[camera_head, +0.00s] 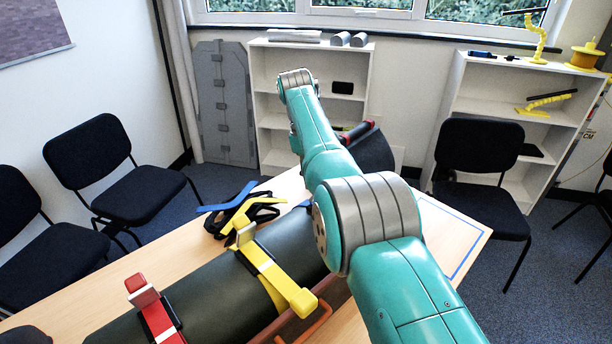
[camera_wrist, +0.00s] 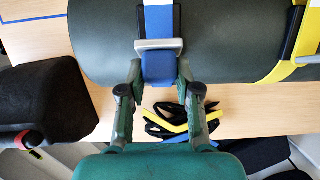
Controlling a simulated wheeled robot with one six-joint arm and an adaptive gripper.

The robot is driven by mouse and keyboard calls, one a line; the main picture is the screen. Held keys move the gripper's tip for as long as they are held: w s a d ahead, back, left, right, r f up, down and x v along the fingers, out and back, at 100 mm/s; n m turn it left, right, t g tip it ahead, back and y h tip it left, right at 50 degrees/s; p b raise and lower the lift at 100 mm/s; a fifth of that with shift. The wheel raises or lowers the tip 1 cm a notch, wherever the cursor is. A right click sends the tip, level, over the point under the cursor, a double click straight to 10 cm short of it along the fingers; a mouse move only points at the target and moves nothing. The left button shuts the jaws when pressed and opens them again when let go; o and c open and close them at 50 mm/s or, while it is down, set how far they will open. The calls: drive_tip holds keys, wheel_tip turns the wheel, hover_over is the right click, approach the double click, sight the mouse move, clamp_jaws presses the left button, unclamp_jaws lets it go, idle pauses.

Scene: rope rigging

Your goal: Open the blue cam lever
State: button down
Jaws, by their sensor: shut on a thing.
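The dark green roll (camera_wrist: 105,40) lies across the table, with a blue strap (camera_wrist: 159,18) around it. A grey buckle bar (camera_wrist: 148,44) crosses the strap. The blue cam lever (camera_wrist: 159,68) sticks out below this bar in the wrist view. My gripper (camera_wrist: 160,82) has one finger at each side of the lever and is shut on it. How far the lever is raised is hard to tell. In the head view my arm hides the gripper and the lever; the roll (camera_head: 215,285) shows at the front.
A yellow strap (camera_head: 268,262) and a red strap (camera_head: 160,318) also go around the roll. Loose black, blue and yellow straps (camera_head: 240,212) lie on the table (camera_head: 165,245) beside it. Black chairs (camera_head: 140,185) and white shelves (camera_head: 280,110) stand around.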

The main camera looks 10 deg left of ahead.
drive_tip(key=shift+f, duration=0.1)
idle(0.4)
drive_tip(key=c, duration=0.8)
unclamp_jaws()
